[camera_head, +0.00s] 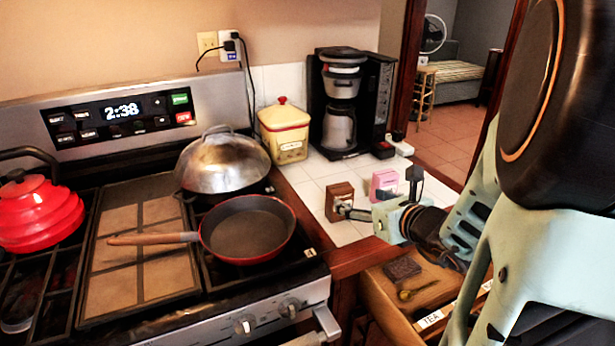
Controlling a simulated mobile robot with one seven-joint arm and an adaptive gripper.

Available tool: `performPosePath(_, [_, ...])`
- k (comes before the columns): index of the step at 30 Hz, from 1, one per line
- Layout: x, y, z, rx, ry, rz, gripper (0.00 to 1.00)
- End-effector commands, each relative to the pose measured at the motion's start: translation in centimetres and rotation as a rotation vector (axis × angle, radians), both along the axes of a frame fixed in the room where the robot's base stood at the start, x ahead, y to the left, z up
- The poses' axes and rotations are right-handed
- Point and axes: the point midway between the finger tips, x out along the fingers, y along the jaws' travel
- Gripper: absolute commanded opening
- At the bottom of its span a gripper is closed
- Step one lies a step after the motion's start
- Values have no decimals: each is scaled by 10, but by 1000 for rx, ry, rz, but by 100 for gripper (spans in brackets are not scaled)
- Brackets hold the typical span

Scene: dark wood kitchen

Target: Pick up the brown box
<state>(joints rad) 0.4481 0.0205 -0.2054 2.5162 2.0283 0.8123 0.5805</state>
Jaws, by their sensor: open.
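A small brown box (339,197) stands on the white tiled counter, right of the stove. My gripper (377,192) is over the counter with its fingers spread wide and nothing held. One finger reaches left and overlaps the lower right of the brown box in the picture; I cannot tell if they touch. The other finger points up, to the right of a pink box. Part of the brown box's lower front is hidden by the finger.
The pink box (384,184) stands close behind my gripper. A coffee maker (342,110) and a yellow canister (284,132) stand farther back. A red pan (247,230) and a domed silver lid (222,163) are on the stove. An open drawer (385,290) lies below my arm.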

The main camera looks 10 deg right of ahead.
Motion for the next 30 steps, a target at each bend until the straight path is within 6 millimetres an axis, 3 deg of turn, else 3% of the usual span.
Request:
performPosePath(9, [39,3,-17,12,-2,-9,68])
performPosePath(17, [54,4,-24,9,-1,-9,68])
performPosePath(30, [96,5,-43,9,-2,-9,68])
